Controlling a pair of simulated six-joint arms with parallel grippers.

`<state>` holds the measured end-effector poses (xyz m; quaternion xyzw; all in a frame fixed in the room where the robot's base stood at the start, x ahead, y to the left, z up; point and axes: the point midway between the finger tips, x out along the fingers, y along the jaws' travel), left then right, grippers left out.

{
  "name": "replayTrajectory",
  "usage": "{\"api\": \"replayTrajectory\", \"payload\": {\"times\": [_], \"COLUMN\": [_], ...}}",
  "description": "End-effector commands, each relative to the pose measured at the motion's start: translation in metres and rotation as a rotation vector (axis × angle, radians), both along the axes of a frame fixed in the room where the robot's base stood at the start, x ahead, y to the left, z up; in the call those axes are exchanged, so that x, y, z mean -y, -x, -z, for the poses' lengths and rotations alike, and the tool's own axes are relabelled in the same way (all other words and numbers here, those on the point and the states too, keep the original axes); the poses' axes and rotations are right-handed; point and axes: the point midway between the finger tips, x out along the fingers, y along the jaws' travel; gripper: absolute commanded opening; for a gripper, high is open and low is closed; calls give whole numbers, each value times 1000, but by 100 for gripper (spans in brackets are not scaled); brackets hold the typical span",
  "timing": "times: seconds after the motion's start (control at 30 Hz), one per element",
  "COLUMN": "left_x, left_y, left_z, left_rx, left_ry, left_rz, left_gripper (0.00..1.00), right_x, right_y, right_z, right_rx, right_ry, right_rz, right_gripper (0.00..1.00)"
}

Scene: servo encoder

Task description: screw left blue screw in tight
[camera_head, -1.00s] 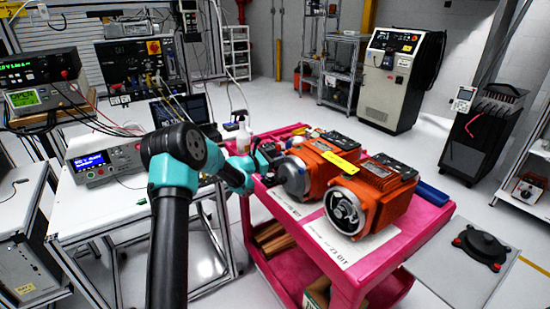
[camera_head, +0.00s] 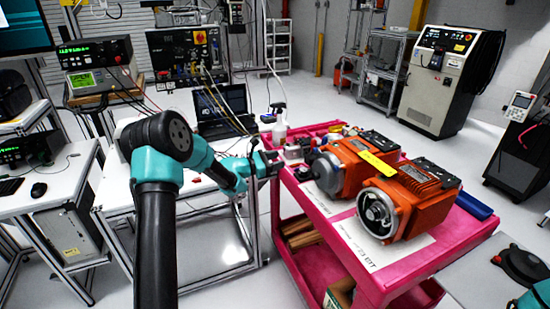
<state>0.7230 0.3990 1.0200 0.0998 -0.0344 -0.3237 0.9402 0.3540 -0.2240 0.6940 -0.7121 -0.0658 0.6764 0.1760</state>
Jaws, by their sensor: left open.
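My left arm comes in from the left, and its gripper (camera_head: 287,160) is small in the picture, at the left edge of the pink cart (camera_head: 312,202). It is open, beside the left orange motor (camera_head: 352,178); I cannot tell whether it touches anything. The right orange motor (camera_head: 422,206) stands in front of it on the cart, its round silver end facing me. I cannot make out any blue screw; it is too small or hidden.
A blue tray (camera_head: 473,205) lies at the cart's right edge. A yellow label (camera_head: 379,164) is on the left motor. A white bench (camera_head: 120,192) stands left of the cart, with open floor behind the cart.

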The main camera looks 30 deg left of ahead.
Motion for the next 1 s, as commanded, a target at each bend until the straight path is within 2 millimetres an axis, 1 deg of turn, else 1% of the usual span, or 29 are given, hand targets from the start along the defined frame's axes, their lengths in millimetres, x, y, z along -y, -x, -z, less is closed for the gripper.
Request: {"api": "replayTrajectory", "payload": {"times": [0.1,0.23,0.77,0.87,0.97,1.0], "left_x": [-1,-1,-1,2,7,9], "left_y": [7,11,11,11,12,12], "left_z": [0,0,1,6,19,26], "left_rx": [0,0,-5,-42,-131,-181], "left_ry": [0,0,5,40,122,172], "left_rz": [12,18,19,10,-12,-26], "left_gripper": [48,48,48,48,48,48], "right_x": [0,0,0,0,0,0], "right_y": [0,0,0,0,0,0], "right_z": [0,0,0,0,0,0], "right_rx": [0,0,0,0,0,0], "right_ry": [0,0,0,0,0,0], "right_rz": [0,0,0,0,0,0], "right_gripper": [43,43,43,43,43,43]}}
